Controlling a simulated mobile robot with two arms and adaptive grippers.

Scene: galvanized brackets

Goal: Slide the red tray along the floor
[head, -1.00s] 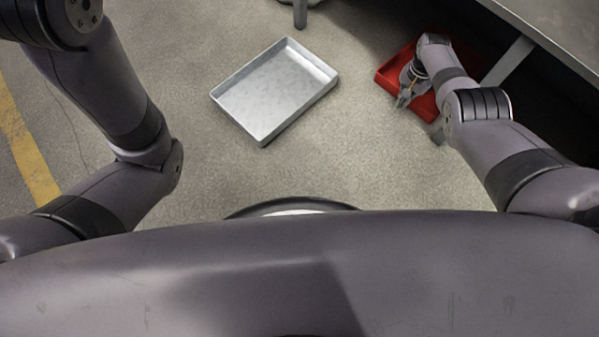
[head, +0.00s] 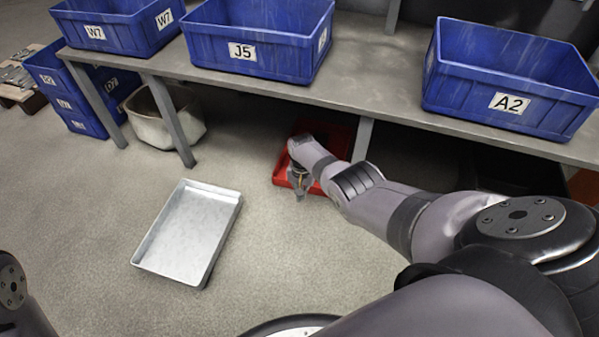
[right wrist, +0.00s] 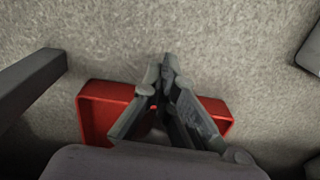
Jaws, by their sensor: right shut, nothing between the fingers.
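The red tray (head: 281,174) lies on the floor, partly under the bench beside a bench leg. My right forearm and hand cover much of it in the head view. My right gripper (head: 301,194) points down at the tray's near side, its fingers shut and empty. In the right wrist view the red tray (right wrist: 95,112) shows on both sides of the closed fingers (right wrist: 163,68), and the fingertips reach past its rim in the picture. Whether they touch the tray, I cannot tell. My left gripper is out of view.
A grey metal tray (head: 190,232) lies on open floor to the left. The bench (head: 395,105) carries blue bins, among them J5 (head: 250,52) and A2 (head: 508,100). Its leg (head: 361,140) stands close right of the red tray. A pale tub (head: 150,125) stands under the bench.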

